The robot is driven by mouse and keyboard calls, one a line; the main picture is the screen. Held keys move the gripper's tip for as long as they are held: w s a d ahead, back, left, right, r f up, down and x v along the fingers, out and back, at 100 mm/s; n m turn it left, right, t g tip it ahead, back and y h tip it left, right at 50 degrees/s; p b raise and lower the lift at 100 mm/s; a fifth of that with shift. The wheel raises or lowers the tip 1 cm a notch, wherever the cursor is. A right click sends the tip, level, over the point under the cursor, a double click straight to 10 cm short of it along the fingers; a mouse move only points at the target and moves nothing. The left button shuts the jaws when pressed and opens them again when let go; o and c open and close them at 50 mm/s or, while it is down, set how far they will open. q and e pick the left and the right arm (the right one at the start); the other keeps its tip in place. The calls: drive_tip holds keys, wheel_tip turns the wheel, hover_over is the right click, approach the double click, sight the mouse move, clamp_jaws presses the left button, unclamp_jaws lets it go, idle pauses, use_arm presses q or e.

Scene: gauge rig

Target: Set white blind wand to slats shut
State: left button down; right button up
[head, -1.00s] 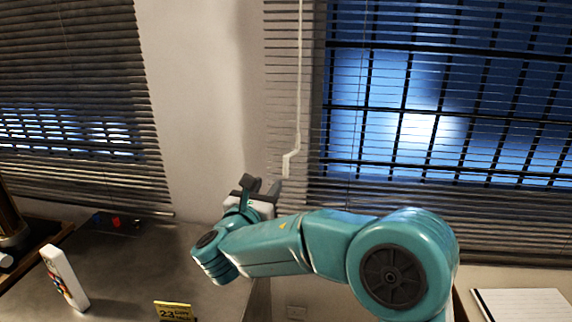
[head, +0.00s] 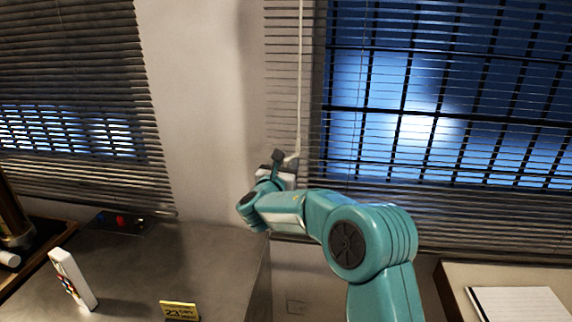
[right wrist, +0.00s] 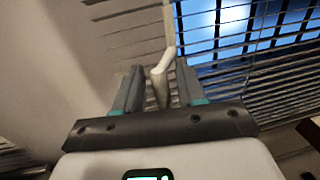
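The white blind wand (head: 300,80) hangs down in front of the right-hand blind, whose slats (head: 420,150) are open and let the blue window show through. In the right wrist view the wand's cranked lower end (right wrist: 163,68) lies between the two fingers of my right gripper (right wrist: 158,88). The fingers are apart, with a gap visible on both sides of the wand. In the head view my right gripper (head: 284,165) is at the wand's bottom end and partly hides it. My left gripper is not in view.
Another blind (head: 80,90) hangs at the left. A grey counter (head: 215,260) below holds a white box (head: 72,280), a yellow sign (head: 179,311) and a small panel with coloured buttons (head: 122,221). A notepad (head: 518,303) lies on the right-hand surface.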

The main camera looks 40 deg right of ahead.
clamp_jaws()
drive_tip(key=shift+s, duration=0.1)
drive_tip(key=shift+r, duration=0.1)
drive_tip(key=s+d+n+t+y+b, duration=0.2)
drive_tip(key=n+t+y+b, duration=0.2)
drive_tip(key=n+y+b, duration=0.3)
drive_tip(key=s+d+n+t+y+b, duration=0.2)
drive_tip(key=n+t+y+b, duration=0.2)
drive_tip(key=n+y+b, duration=0.3)
drive_tip(key=shift+d+f+t+y+b, duration=0.3)
drive_tip(key=shift+d+t+y+b, duration=0.1)
drive_tip(key=shift+y+b, duration=1.85)
drive_tip(key=shift+s, duration=0.1)
